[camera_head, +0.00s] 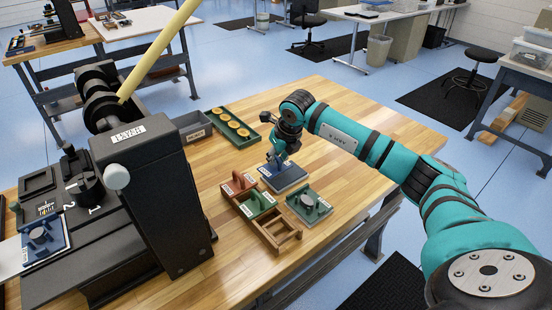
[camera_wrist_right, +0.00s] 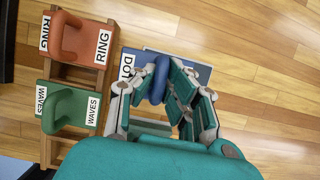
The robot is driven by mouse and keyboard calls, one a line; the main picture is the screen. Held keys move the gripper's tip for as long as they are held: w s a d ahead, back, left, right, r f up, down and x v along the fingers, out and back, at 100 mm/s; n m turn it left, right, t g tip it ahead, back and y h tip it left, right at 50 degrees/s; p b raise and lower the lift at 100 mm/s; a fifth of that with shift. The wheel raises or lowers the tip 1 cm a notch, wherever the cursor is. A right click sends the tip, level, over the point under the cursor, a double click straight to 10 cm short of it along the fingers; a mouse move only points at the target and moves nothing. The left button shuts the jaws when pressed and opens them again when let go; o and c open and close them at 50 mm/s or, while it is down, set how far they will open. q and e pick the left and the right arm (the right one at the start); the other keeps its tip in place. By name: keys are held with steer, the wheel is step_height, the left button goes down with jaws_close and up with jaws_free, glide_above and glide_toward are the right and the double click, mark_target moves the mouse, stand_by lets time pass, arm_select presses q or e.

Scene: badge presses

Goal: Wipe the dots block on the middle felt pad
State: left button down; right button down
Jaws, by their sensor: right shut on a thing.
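The blue dots block (camera_head: 290,178) is under my right gripper (camera_head: 280,155). The fingers are shut on its upright blue handle. I cannot tell whether the block touches anything below. My left gripper is not in view.
A wooden rack (camera_head: 279,245) left of the block holds the orange ring block (camera_head: 238,183) and green waves block (camera_head: 255,203); its near slot is empty. A green plate (camera_head: 318,213) lies close in front. The black press (camera_head: 160,200) stands left. Wood is clear behind the arm.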

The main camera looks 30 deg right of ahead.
steer(key=shift+r+p, duration=1.45)
steer(key=shift+r, duration=1.5)
